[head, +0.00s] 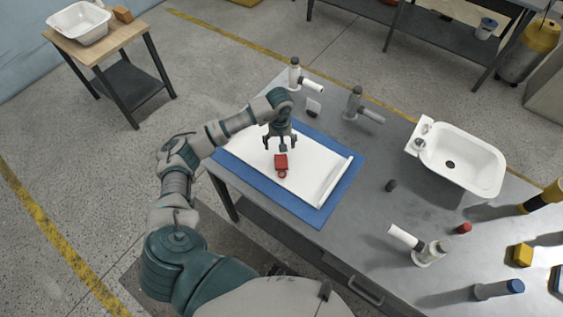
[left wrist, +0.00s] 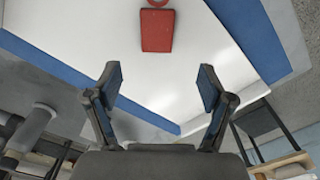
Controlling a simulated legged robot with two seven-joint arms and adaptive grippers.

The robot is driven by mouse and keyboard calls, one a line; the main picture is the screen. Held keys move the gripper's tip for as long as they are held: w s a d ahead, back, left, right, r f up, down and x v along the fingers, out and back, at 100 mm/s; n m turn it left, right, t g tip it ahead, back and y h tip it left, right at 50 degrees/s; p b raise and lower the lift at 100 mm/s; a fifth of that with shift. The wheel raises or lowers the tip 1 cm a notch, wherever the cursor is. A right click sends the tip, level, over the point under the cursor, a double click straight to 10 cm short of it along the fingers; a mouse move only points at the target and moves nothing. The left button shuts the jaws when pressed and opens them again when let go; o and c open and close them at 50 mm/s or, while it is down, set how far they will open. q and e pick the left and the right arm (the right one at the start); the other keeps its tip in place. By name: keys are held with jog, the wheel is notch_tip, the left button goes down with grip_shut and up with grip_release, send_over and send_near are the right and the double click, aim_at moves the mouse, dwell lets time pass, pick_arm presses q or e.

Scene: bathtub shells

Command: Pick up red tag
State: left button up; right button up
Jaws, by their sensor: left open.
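The red tag (head: 281,161) lies on the white sheet (head: 310,172), which rests on a blue mat (head: 342,197) on the metal table. A red ring shows at the tag's near end. My left gripper (head: 280,148) is open and empty, above the sheet just beyond the tag in the head view. In the left wrist view the tag (left wrist: 157,31) is at the top centre, ahead of the open fingers (left wrist: 160,88) and apart from them. My right gripper is in neither view.
White and grey fixtures (head: 294,74) stand behind the mat. A white basin (head: 460,160) sits on the table at the right. A grey fixture (head: 430,252), a red cap (head: 464,228) and a yellow block (head: 523,254) are at the front right. A side table (head: 97,40) stands back left.

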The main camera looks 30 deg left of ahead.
aim_at(280, 161)
pick_arm(q)
jog(key=f, duration=0.3)
jog(key=shift+d+f, duration=0.1)
jog(key=shift+d, duration=0.15)
jog(key=shift+a+f, duration=0.2)
jog(key=shift+f, duration=0.4)
jog(key=f, duration=0.3)
jog(key=f+p, duration=0.1)
jog(key=shift+s+d+f, duration=0.15)
jog(key=shift+s+f, duration=0.15)
jog(key=shift+f, duration=0.05)
jog(key=shift+d+f, duration=0.15)
jog(key=shift+f, duration=0.1)
jog(key=shift+d, duration=0.35)
jog(key=shift+r, duration=0.1)
jog(key=c, duration=1)
jog(key=shift+a, duration=0.4)
jog(key=shift+c, duration=0.6)
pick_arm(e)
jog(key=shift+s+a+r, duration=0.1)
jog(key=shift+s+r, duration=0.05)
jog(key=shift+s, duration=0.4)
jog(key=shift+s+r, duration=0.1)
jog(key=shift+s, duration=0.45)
